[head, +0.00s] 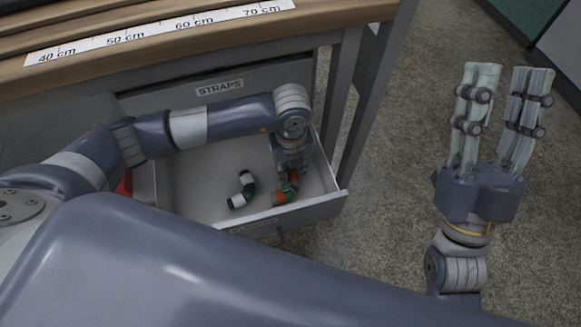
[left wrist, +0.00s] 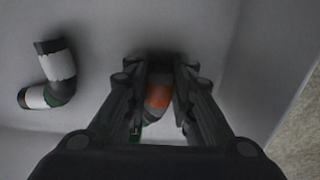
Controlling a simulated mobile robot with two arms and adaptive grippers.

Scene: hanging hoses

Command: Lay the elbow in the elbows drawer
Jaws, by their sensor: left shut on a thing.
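An open drawer (head: 320,203) holds a white and dark green elbow (head: 240,190) lying loose on its floor. That elbow also shows in the left wrist view (left wrist: 58,70). My left gripper (head: 290,176) points down inside the drawer, near its right end. It is shut on an orange and green elbow (head: 284,196). In the left wrist view the held elbow (left wrist: 158,97) sits between the two fingers, low over the drawer floor; I cannot tell whether it touches it. My right gripper (head: 509,80) is open and empty, over the floor at the right.
A closed drawer labelled STRAPS (head: 220,88) is above. A wooden bench top with a centimetre scale (head: 160,30) lies over it. The open drawer's own front label is too dim to read. Its left and middle floor has free room around the loose elbow.

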